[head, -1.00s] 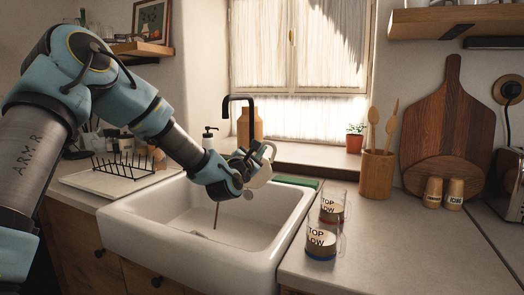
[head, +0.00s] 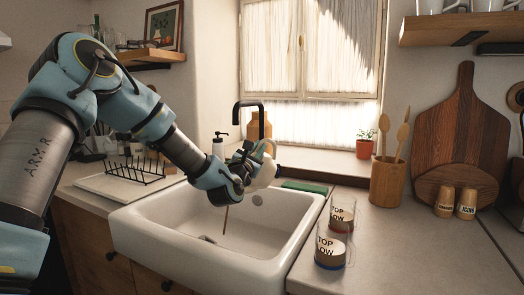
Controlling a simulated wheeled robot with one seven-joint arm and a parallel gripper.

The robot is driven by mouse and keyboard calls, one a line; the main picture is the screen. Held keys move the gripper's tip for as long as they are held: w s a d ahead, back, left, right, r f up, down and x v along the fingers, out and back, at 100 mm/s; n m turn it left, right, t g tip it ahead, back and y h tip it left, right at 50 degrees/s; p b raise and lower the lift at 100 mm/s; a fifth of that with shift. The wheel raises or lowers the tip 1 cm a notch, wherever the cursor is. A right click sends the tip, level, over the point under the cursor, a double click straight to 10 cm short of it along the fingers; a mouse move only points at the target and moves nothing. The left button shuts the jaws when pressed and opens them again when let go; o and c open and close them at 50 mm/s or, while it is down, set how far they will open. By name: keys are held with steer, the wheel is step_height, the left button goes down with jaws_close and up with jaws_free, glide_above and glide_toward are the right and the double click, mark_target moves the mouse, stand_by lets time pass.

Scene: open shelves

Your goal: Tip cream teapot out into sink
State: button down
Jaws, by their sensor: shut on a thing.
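The cream teapot (head: 265,174) is held over the far part of the white sink (head: 146,238), tilted, partly hidden behind my gripper (head: 248,165). My gripper is shut on the teapot; its fingertips are hard to make out. A thin brown stream (head: 225,219) runs down below the gripper and teapot into the basin. The teapot's spout is hidden. The drain (head: 208,239) shows at the basin's bottom.
A black faucet (head: 250,104) stands behind the gripper. Two glass cups (head: 331,247) stand on the counter right of the sink. A black dish rack (head: 137,169) is at left. A utensil holder (head: 387,183) and cutting board (head: 462,125) are at right.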

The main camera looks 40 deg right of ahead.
steer(key=shift+w+a+r+n+t+b, duration=0.25)
steer(key=shift+w+a+r+n+t, duration=0.1)
steer(key=shift+a+n, duration=0.2)
steer(key=shift+w+a+r+n+t+b, duration=0.25)
steer(key=shift+w+a+n, duration=0.15)
steer(key=shift+n, duration=0.1)
steer(key=shift+w+a+r+n+t+b, duration=0.25)
steer(key=shift+w+a+n+t, duration=0.05)
steer(key=shift+a+n, duration=0.25)
steer(key=shift+w+a+r+n+t+y+b, duration=0.1)
steer(key=shift+w+a+n+t+y+b, duration=0.1)
steer(key=shift+w+a+n+t+b, duration=0.35)
steer(key=shift+w+a+r+n+t+y+b, duration=0.1)
steer(key=shift+w+a+r+n+y, duration=0.15)
steer(key=shift+a+n, duration=0.55)
steer(key=shift+w+a+n+t+y+b, duration=0.15)
steer(key=shift+w+a+n+t+b, duration=0.3)
steer(key=shift+n, duration=0.4)
steer(key=shift+s+d+m+g, duration=0.3)
steer(key=shift+s+d+m, duration=0.1)
steer(key=shift+s+d, duration=0.2)
steer(key=shift+s+d+f+m+g+h+b, duration=0.2)
steer(key=shift+s+d+m+g, duration=0.2)
steer(key=shift+d+m, duration=0.3)
steer(key=shift+s+d+f+m+g+h+b, duration=0.1)
steer(key=shift+s+d+f+m+g, duration=0.15)
steer(key=shift+s+d+m, duration=0.35)
steer(key=shift+s+d+f+m+g+h+b, duration=0.15)
steer(key=shift+s+d+m+g, duration=0.2)
steer(key=shift+d+m, duration=0.35)
